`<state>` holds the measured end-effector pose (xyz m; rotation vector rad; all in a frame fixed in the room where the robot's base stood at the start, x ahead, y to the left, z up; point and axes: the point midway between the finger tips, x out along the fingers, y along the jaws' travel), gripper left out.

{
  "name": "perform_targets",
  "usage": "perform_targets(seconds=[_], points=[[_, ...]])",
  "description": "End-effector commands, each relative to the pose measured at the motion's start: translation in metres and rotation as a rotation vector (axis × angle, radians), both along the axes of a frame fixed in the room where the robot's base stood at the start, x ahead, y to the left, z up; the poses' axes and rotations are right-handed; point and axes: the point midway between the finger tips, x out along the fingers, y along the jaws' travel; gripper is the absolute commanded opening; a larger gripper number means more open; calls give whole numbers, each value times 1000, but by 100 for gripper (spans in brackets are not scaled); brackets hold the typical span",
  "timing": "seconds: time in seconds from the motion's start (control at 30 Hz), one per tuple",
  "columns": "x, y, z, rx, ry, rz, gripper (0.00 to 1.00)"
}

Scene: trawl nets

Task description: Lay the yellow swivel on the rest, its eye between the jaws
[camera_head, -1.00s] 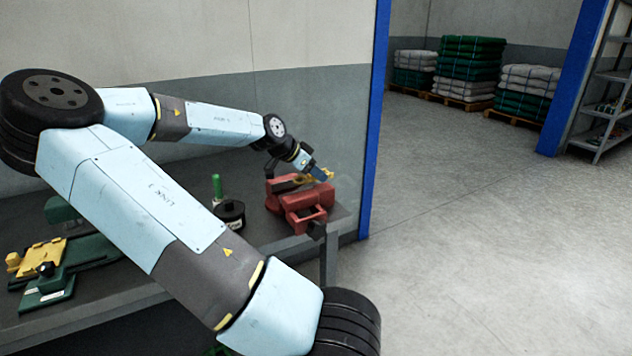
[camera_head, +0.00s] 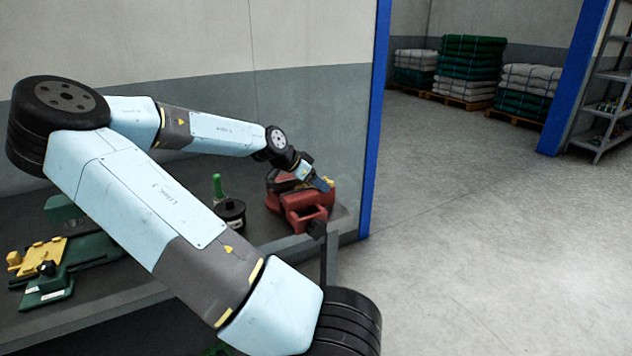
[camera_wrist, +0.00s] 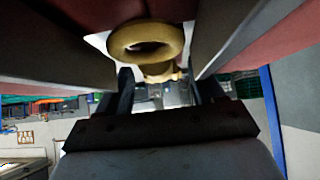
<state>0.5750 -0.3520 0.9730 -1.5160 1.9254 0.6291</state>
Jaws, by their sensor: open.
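The yellow swivel shows in the wrist view (camera_wrist: 147,40), its round eye between two grey jaw faces of the red vise. Its narrower body lies just below the eye in that picture. In the head view the red vise (camera_head: 305,205) stands on the bench's right end, and only a bit of yellow (camera_head: 330,183) shows by my gripper. My gripper (camera_head: 322,185) is over the vise; its two dark fingers (camera_wrist: 167,88) are apart in the wrist view, one on each side of the swivel's body. Whether they touch it I cannot tell. The rest is hidden or not distinguishable.
A black round item with a green handle (camera_head: 230,213) stands left of the vise. A green fixture with a yellow plate (camera_head: 42,255) is at the bench's left. A wall stands behind; a blue post (camera_head: 375,130) is close right of the vise.

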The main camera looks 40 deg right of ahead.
Motion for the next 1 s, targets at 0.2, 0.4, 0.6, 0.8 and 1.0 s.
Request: perform_targets(seconds=[0.2, 0.4, 0.6, 0.8, 1.0], points=[[1, 2, 4, 0, -1, 1, 67], [5, 18, 19, -1, 0, 4, 67], [11, 41, 43, -1, 0, 4, 67], [16, 63, 66, -1, 0, 3, 67], [19, 78, 82, 0, 0, 1, 67]])
